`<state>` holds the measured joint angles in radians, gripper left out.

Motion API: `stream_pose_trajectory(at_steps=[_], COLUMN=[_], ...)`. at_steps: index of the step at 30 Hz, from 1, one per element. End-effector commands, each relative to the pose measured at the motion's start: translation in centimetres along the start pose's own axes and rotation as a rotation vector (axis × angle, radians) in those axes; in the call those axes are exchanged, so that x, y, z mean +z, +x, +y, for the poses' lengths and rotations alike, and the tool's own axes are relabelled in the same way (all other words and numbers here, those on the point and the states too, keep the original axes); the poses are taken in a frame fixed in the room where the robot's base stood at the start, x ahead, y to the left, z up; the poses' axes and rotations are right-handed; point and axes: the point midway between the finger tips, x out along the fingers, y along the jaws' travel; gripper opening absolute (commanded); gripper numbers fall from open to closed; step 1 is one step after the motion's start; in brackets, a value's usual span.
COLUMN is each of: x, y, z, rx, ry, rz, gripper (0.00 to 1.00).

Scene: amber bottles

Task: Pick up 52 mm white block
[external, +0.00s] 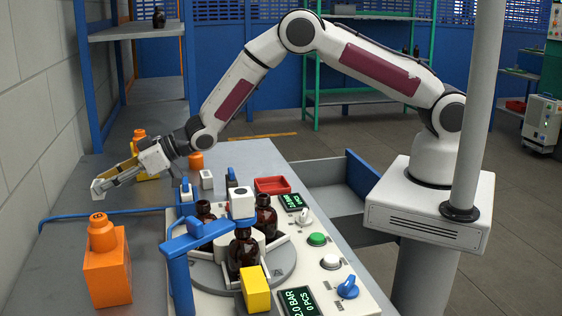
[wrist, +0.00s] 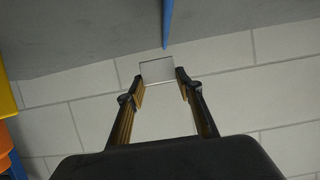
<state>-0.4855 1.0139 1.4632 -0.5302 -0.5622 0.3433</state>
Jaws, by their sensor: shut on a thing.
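My gripper (external: 108,182) reaches out to the left over the grey table, close to the wall. It is shut on a pale white block (external: 97,188), which sits at the fingertips. In the wrist view the block (wrist: 157,71) shows as a light grey square face between the two fingertips of my gripper (wrist: 158,82), with the wall and a grey surface behind it. How far the block is above the table is hard to tell.
An orange block with an orange bottle-shaped piece (external: 107,270) stands at the front left. A blue cable (external: 115,212) crosses the table. A smaller white block (external: 207,180), a red tray (external: 272,185) and a turntable with amber bottles (external: 243,250) stand to the right.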

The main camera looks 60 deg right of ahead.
Motion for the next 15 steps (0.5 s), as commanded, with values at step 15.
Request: stream_pose_trajectory(at_steps=[15], x=[-4.7], y=[-1.9], z=[0.0], rx=[0.0], ry=[0.0], rz=[0.001], gripper=[0.14])
